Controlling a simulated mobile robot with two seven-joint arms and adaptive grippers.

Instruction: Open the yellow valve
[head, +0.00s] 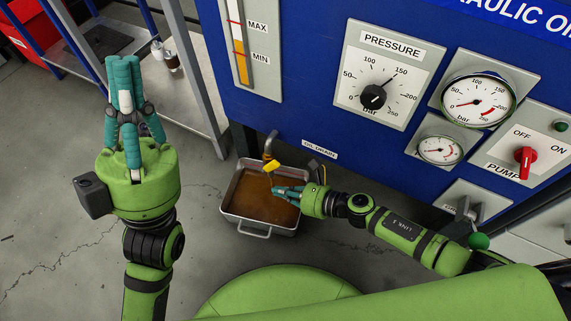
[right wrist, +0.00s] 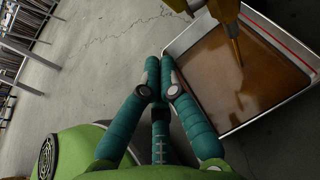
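The yellow valve (head: 271,166) is a small handle on the drain pipe, low on the blue machine, above a metal tray of brown oil. In the right wrist view, a yellow part with a spout (right wrist: 226,12) shows at the top.
The tray (head: 232,213) stands on the floor under the oil drain label (head: 320,149). The blue panel carries gauges, a pressure knob (head: 373,97) and a red pump switch (head: 525,160). A shelf stands behind my left gripper.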

